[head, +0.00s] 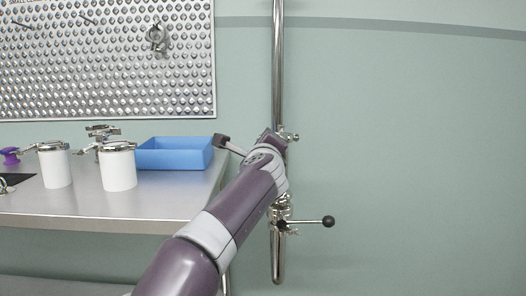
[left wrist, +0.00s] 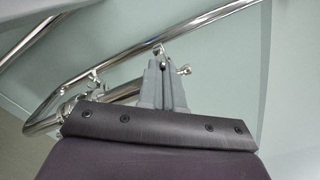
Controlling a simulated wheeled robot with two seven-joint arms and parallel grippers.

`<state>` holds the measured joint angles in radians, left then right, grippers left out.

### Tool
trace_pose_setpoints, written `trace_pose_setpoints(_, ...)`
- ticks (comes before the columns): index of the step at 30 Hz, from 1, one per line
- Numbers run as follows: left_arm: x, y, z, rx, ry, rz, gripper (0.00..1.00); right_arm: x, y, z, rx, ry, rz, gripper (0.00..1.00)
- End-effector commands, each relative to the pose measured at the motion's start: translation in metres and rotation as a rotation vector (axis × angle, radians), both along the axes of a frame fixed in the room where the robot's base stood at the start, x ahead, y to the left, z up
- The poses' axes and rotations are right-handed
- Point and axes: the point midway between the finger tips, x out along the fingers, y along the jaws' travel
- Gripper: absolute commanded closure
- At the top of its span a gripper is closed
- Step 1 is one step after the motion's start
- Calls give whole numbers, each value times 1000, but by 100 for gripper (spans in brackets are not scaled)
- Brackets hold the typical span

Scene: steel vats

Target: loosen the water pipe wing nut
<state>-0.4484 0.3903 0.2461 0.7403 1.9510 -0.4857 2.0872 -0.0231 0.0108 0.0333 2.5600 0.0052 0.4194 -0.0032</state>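The steel water pipe (head: 278,70) runs vertically down the wall. A small metal clamp piece that looks like the wing nut (head: 292,137) shows just right of the pipe. In the left wrist view the pipe (left wrist: 205,22) crosses diagonally, with a small shiny metal part (left wrist: 185,70) beside my fingers. My left gripper (left wrist: 162,62) has its two grey fingers close together at the pipe fitting. Whether they pinch the nut is hidden. In the head view my left gripper (head: 270,136) is mostly covered by my wrist. My right gripper is not in view.
A valve lever with a black ball knob (head: 328,221) sticks out right from the lower pipe. A steel table (head: 110,205) on the left holds white canisters (head: 118,168) and a blue bin (head: 175,158). A studded metal panel (head: 100,60) hangs behind. The wall right of the pipe is clear.

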Motion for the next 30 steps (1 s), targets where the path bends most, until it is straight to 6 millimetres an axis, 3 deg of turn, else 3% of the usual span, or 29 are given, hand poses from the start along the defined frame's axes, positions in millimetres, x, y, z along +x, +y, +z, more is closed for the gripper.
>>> trace_pose_setpoints(13, 0, 0, -2, -259, 2, 0, 100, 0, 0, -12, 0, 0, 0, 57)
trace_pose_setpoints(30, 0, -1, -1, -317, 3, -1, 100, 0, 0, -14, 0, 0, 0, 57)
